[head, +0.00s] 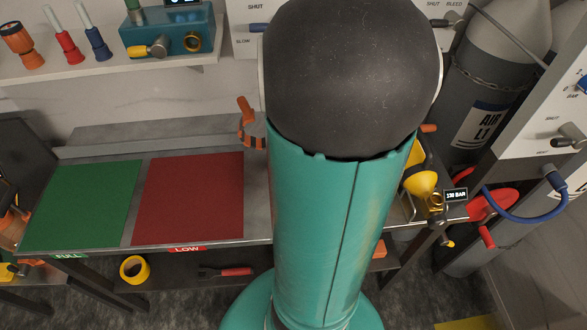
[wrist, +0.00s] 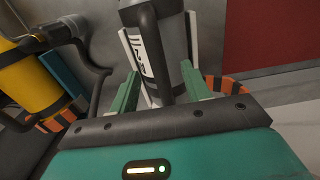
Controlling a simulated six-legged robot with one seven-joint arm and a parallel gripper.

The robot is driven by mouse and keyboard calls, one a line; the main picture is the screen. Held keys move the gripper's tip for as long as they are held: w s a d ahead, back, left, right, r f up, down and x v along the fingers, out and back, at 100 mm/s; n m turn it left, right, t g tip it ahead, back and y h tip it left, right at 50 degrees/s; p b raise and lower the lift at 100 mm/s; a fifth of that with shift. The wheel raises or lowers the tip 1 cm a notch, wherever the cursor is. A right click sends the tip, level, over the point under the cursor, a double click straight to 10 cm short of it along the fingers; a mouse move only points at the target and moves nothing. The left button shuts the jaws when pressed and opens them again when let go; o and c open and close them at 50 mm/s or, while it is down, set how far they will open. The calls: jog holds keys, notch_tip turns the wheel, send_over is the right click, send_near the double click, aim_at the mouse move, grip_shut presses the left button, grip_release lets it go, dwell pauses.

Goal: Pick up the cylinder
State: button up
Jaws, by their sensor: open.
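In the wrist view my gripper (wrist: 158,82) is open, with one green finger on each side of a grey cylinder (wrist: 172,55). The cylinder has a white label with dark marks and a thick black handle or hose in front of it. I cannot tell whether the fingers touch it. A yellow cylinder (wrist: 32,82) with black fittings lies to the left, outside the fingers. In the head view, part of a yellow body (head: 421,182) shows right of my arm, near a "130 BAR" display (head: 456,195). My arm hides my gripper and the grey cylinder there.
The bench carries a green mat (head: 85,203) marked FULL and a red mat (head: 190,198) marked LOW, both bare. An orange clamp (head: 246,112) stands at the bench's back. A large grey AIR tank (head: 485,105) and a blue hose (head: 530,218) are at the right.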

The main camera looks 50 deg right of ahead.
notch_tip(320, 180, down, 5)
jog(key=shift+r, duration=0.15)
jog(key=c, duration=1)
grip_shut()
jog(key=shift+a, duration=0.1)
dwell(0.4)
